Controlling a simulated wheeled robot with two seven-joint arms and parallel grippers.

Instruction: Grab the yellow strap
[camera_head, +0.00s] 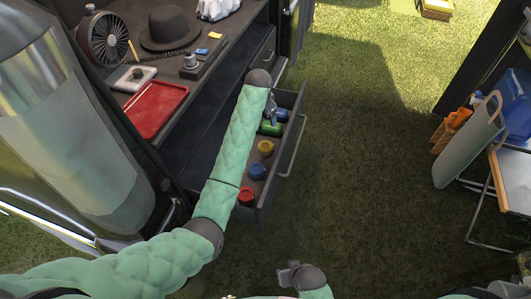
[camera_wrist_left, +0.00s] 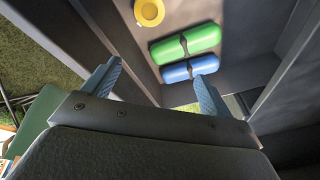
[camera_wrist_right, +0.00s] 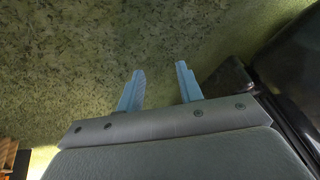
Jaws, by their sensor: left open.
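The yellow strap (camera_head: 265,148) is a small round roll in the open drawer (camera_head: 270,188), between the green item and a blue roll. In the left wrist view the yellow strap (camera_wrist_left: 149,12) lies at the top edge, partly cut off, beyond the fingers. My left gripper (camera_wrist_left: 158,72) is open and empty, with its fingers reaching toward the drawer's far end. In the head view my left gripper (camera_head: 270,107) is partly hidden by my arm, above the green and blue items. My right gripper (camera_wrist_right: 158,68) is open and empty over grass.
The drawer also holds a green item (camera_head: 270,129), a blue item (camera_head: 282,115), a blue roll (camera_head: 257,171) and a red roll (camera_head: 246,196). The cabinet top carries a red tray (camera_head: 157,107), a hat (camera_head: 170,28) and a fan (camera_head: 104,39). Grass right of the drawer is clear.

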